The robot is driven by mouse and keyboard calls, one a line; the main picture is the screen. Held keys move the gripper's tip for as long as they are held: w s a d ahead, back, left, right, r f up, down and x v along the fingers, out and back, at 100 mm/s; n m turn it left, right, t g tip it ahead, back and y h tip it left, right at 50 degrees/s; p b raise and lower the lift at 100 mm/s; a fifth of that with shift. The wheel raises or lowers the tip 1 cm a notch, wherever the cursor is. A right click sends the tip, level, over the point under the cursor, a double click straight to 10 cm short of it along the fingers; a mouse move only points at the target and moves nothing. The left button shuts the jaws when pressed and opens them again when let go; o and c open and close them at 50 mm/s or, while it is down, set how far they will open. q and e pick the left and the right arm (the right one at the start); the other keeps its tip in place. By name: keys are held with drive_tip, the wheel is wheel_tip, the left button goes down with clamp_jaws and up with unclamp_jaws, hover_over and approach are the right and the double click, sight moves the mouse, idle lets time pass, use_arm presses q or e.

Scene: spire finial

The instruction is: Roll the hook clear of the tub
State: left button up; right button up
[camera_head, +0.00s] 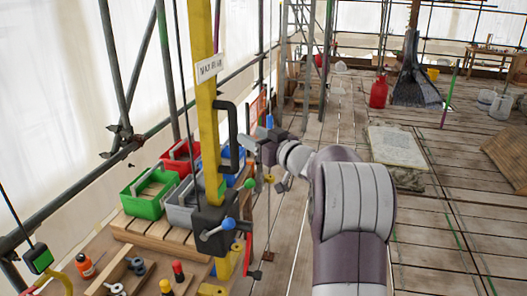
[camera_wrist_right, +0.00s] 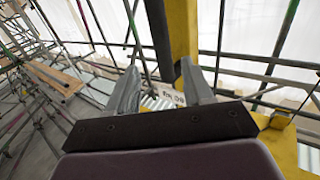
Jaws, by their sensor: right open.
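A yellow upright post (camera_head: 204,110) with a white label stands left of centre in the head view. A black bent handle (camera_head: 228,135) is fixed to its right side. My right gripper (camera_head: 258,141) is beside this handle, and contact is unclear. In the wrist view the right gripper (camera_wrist_right: 160,88) has its fingers apart, with the post (camera_wrist_right: 182,35) beyond them and nothing clearly held. Green (camera_head: 150,192), red (camera_head: 181,157) and grey (camera_head: 182,208) tubs stand left of the post; a blue tub is partly hidden. A dark block (camera_head: 38,258) hangs at lower left with a yellow hook (camera_head: 68,284), cut by the frame. My left gripper is out of view.
A crank mechanism with coloured knobs (camera_head: 213,224) sits low on the post. A bench with a wooden tray (camera_head: 125,272), an orange bottle (camera_head: 85,265) and small parts is at lower left. Scaffold poles line the left side.

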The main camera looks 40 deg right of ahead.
drive_tip(key=shift+s+d+b, duration=0.15)
drive_tip(key=shift+s+b, duration=0.05)
drive_tip(key=shift+s, duration=0.75)
drive_tip(key=shift+s+d+b, duration=0.1)
drive_tip(key=shift+s+b, duration=0.1)
drive_tip(key=shift+s, duration=0.75)
